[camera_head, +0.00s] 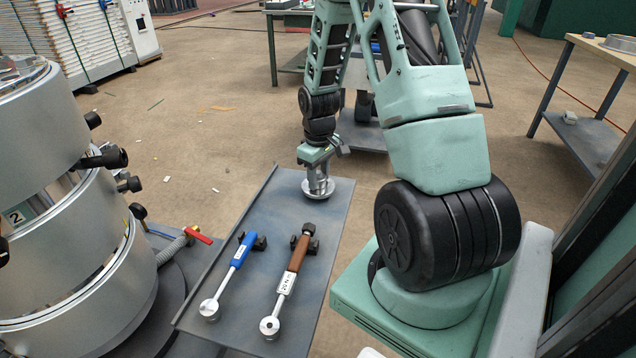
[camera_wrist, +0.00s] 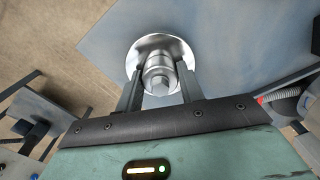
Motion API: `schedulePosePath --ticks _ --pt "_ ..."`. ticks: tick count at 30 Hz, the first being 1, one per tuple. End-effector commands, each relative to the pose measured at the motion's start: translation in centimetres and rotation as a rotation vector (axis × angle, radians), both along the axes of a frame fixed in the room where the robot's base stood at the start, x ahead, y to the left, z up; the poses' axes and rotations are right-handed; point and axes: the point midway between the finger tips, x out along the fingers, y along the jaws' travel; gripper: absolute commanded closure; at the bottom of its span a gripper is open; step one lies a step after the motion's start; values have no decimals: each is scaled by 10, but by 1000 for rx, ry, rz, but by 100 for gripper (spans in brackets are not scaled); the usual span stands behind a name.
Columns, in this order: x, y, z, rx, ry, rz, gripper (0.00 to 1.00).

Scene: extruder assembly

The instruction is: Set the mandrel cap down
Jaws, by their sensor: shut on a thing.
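The mandrel cap (camera_head: 328,188) is a shiny metal piece with a wide round flange and a narrower stepped neck. In the head view it is at the far end of the grey tray table, flange down, on or just above the surface; I cannot tell which. My gripper (camera_head: 319,172) is above it, pointing down, with its fingers around the neck. In the wrist view the cap (camera_wrist: 150,47) shows between the two fingers of my gripper (camera_wrist: 160,85), which are shut on its neck. The flange is beyond the fingertips, over the grey surface near its edge.
The grey table (camera_head: 262,215) has a raised left rim. A blue-handled wrench (camera_head: 240,252) and a brown-handled wrench (camera_head: 292,265) lie on its nearer part. The large metal extruder (camera_head: 70,200) stands at left, with a red-handled valve (camera_head: 198,235) beside the table. Bare surface lies between cap and wrenches.

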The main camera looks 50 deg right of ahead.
Motion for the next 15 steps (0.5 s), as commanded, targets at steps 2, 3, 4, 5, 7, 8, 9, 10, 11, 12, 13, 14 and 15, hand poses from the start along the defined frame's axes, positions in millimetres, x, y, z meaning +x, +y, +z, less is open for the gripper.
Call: schedulePosePath --ticks 2,3,4,5,7,8,9,10,11,12,13,14,15 --pt "0 0 -13 1 2 0 86" --pt "0 0 -16 0 1 0 86" --pt "0 0 -16 0 0 0 86" --pt "0 0 -16 0 0 0 86" --pt "0 0 -16 -1 -1 0 86" --pt "0 0 -16 -1 -1 0 86" --pt "0 0 -16 -1 -1 0 86" --pt "0 0 -16 0 -1 0 86" --pt "0 0 -16 0 -1 0 86" --pt "0 0 -17 0 -1 0 86" --pt "0 0 -18 0 0 0 86" --pt "0 0 -19 0 0 0 86" --pt "0 0 -19 0 0 0 54"
